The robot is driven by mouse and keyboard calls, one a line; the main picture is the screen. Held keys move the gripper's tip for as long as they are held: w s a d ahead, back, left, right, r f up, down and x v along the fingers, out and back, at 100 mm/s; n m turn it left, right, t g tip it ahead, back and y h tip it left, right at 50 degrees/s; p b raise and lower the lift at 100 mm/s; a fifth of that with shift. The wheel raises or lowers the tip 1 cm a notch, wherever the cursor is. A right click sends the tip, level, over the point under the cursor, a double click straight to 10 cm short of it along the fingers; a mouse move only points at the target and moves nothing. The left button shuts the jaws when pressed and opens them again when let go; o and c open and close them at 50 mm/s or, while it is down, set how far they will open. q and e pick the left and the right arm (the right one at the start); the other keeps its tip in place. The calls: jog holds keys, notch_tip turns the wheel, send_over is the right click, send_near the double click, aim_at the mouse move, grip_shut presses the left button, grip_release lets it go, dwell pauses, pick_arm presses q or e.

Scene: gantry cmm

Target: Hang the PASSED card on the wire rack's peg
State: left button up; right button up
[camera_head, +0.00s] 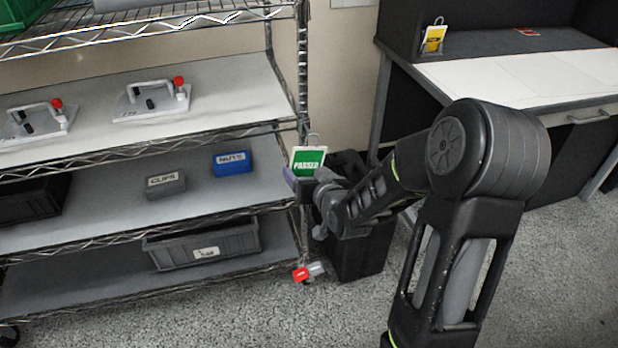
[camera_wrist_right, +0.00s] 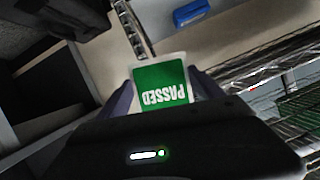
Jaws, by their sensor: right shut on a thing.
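The green and white PASSED card (camera_head: 307,162) has a metal loop at its top and stands upright beside the wire rack's corner post (camera_head: 303,70) in the head view. My right gripper (camera_head: 296,176) is shut on the card's lower part. In the right wrist view the card (camera_wrist_right: 161,85) appears upside down between the purple fingers of my right gripper (camera_wrist_right: 160,100). The card's lower edge is hidden by the gripper. I cannot make out the peg in either view. My left gripper is not in view.
The rack's shelves hold a NUTS box (camera_head: 232,162), a CLIPS box (camera_head: 165,184), a grey bin (camera_head: 203,246) and clamp fixtures (camera_head: 152,100). A black bin (camera_head: 358,255) stands on the floor by the post. A desk (camera_head: 520,75) at right carries a yellow card (camera_head: 434,38).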

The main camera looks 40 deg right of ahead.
aim_at(301, 162)
jog(key=shift+w+d+f, duration=0.1)
jog(key=shift+w+d, duration=0.15)
jog(key=shift+w, duration=0.55)
jog(key=shift+w+d+f, duration=0.1)
jog(key=shift+w+d, duration=0.2)
jog(key=shift+w, duration=0.5)
jog(key=shift+w+d, duration=0.25)
jog(key=shift+w, duration=0.55)
jog(key=shift+w+d+f+b, duration=0.2)
jog(key=shift+w+f+b, duration=0.35)
jog(key=shift+b, duration=0.5)
jog(key=shift+s+a+f+b, duration=0.15)
jog(key=shift+f+b, duration=0.25)
jog(key=shift+b, duration=0.05)
jog(key=o, duration=1.5)
jog(key=shift+f, duration=0.1)
jog(key=shift+c, duration=0.2)
jog(key=o, duration=0.4)
jog(key=shift+r, duration=0.2)
jog(key=shift+r, duration=0.1)
jog(key=shift+c, duration=0.7)
